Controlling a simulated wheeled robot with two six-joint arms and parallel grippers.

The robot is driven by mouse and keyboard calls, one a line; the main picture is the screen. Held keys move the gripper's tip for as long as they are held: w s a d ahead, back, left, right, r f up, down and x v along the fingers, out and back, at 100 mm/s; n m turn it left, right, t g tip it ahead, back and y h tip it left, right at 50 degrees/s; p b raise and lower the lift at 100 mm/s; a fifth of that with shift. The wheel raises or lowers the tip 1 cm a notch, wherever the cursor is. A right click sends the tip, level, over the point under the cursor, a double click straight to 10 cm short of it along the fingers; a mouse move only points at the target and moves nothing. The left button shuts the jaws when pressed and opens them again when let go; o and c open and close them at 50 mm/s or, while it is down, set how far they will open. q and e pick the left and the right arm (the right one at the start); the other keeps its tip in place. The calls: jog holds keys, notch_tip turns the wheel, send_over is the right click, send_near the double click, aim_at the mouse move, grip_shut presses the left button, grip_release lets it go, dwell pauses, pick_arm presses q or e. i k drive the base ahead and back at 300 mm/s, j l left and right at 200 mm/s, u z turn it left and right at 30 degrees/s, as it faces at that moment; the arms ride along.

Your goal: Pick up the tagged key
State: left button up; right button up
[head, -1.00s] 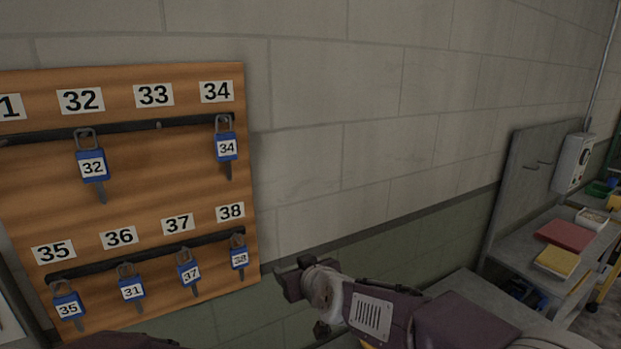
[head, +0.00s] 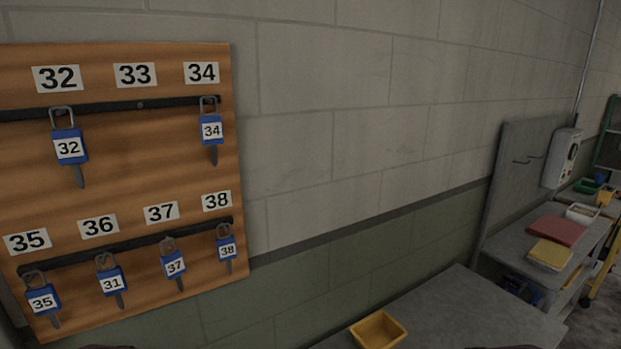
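Several keys with blue numbered tags hang by loops on a wooden board (head: 150,206) on the wall. On the upper black rail, key 32 (head: 69,148) hangs below label 32 and key 34 (head: 212,131) below label 34; no key hangs below label 33. On the lower rail, key 35 (head: 42,301), key 31 (head: 112,282), key 37 (head: 175,265) and key 38 (head: 227,248) hang below labels 35, 36, 37 and 38. Key 31's number does not match its label. Neither gripper shows; only dark slivers, too small to identify, touch the bottom edge.
A yellow open bin (head: 379,330) stands on a grey table (head: 468,312) at lower right. Beyond it, a bench holds a red item (head: 556,231) and a yellow item (head: 550,254). A grey control box (head: 562,158) is at far right. The wall right of the board is bare.

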aim_at(111, 281)
jog(key=u, duration=1.4)
